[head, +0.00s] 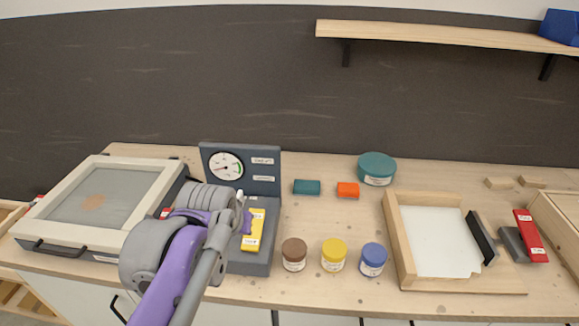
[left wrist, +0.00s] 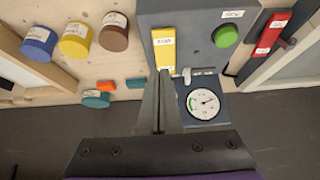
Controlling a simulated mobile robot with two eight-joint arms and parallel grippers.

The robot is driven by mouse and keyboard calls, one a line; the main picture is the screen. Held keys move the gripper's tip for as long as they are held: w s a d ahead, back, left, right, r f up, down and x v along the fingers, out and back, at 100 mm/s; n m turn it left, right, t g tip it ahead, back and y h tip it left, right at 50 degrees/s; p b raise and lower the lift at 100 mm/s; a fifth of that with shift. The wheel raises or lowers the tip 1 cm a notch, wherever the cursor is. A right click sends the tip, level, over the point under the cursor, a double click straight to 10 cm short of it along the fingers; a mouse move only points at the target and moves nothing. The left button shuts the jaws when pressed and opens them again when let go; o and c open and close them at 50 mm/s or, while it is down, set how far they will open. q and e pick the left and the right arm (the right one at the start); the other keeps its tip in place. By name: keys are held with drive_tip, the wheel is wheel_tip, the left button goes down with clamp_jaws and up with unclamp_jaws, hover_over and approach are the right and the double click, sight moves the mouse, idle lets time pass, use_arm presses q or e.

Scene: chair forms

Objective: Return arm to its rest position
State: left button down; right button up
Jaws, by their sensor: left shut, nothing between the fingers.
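My left arm (head: 175,270), grey and purple, reaches in from the bottom left of the head view over the left part of the bench. It ends in front of the dark grey gauge unit (head: 270,200); its gripper is mostly hidden there behind the arm's own links. In the left wrist view my left gripper (left wrist: 160,78) is shut and empty. Its fingertips point towards the yellow labelled lever (left wrist: 164,48) on the unit and appear close to it; I cannot tell whether they touch. The lever also shows in the head view (head: 253,230). My right gripper is not in view.
A round gauge (head: 226,166) tops the unit; a green button (left wrist: 226,36) sits beside the lever. A framed box (head: 97,206) stands left. Brown (head: 294,254), yellow (head: 334,255) and blue (head: 373,259) jars, a wooden tray (head: 405,278) and a red-handled tool (head: 524,222) lie right.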

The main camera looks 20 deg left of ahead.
use_arm(q)
drive_tip(key=s+d+f+m+p, duration=0.1)
drive_tip(key=s+d+f, duration=0.3)
drive_tip(key=s+f, duration=0.2)
drive_tip(key=s+d+f+m+g+h+p, duration=0.1)
drive_tip(key=s+d+f+p, duration=0.1)
drive_tip(key=s+d+f, duration=0.2)
drive_tip(key=s+f, duration=0.3)
drive_tip(key=shift+s+f+m, duration=0.25)
drive_tip(key=shift+s+m, duration=0.05)
drive_tip(key=shift+s, duration=0.05)
